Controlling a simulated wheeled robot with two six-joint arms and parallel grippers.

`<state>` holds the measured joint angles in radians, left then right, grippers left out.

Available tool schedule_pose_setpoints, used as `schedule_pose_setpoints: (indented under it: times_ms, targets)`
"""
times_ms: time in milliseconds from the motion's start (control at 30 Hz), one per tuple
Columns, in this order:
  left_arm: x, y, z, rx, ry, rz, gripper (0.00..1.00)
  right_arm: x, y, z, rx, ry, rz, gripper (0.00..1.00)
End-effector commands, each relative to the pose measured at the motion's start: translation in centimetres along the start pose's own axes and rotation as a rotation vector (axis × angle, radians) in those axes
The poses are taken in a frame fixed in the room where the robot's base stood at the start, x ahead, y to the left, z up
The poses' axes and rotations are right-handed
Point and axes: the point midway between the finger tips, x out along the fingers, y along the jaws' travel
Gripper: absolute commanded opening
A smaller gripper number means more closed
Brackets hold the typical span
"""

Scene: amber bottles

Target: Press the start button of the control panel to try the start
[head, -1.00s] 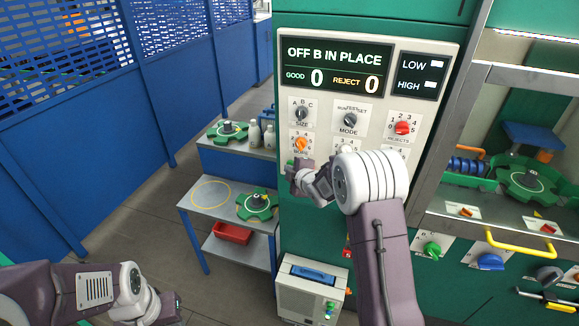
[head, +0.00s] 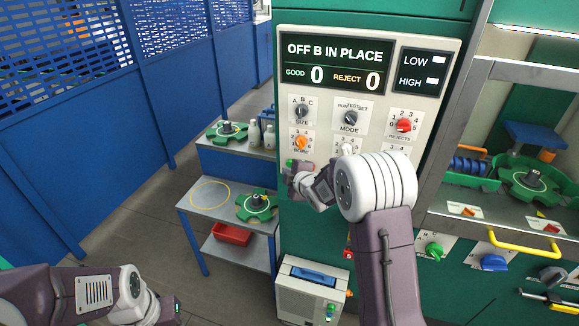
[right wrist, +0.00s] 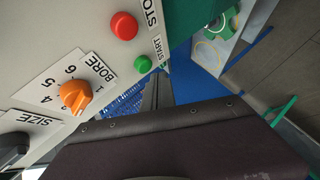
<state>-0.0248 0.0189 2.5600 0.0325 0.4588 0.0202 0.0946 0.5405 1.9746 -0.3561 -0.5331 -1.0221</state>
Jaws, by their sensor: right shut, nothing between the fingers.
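The control panel (head: 379,62) is a pale board whose display reads OFF B IN PLACE, GOOD 0 and REJECT 0. Its green start button (right wrist: 143,64), labelled START, shows in the right wrist view beside the larger red stop button (right wrist: 124,26). In the head view the start button (head: 290,163) is at the panel's lower left edge. My right gripper (head: 292,182) is shut and empty, just below the start button in the picture; I cannot tell whether they touch. My left gripper (head: 172,310) is low at the left, far from the panel, its fingers unclear.
An orange bore knob (right wrist: 75,96) and other selector knobs are close to the buttons. A grey shelf table (head: 205,222) with green star wheels stands left of the panel. A blue mesh fence (head: 80,140) runs along the left. The floor between is clear.

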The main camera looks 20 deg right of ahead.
Motion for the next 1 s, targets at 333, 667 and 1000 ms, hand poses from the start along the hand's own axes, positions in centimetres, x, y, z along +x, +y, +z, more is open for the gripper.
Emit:
schedule_pose_setpoints:
  times_ms: [333,667,1000]
  targets:
    - [3.0,-0.1,0.3,0.0,0.0,0.0,0.36,-2.2,-2.1,-1.8,-0.001,0.003,0.001,0.0]
    - [3.4,-0.1,0.4,0.0,0.0,0.0,0.36,-3.3,-2.5,-2.4,0.0,0.0,-0.001,0.0]
    - [3.4,-0.1,0.4,0.0,0.0,0.0,0.36,-3.3,-2.5,-2.4,0.0,0.001,0.0,0.0]
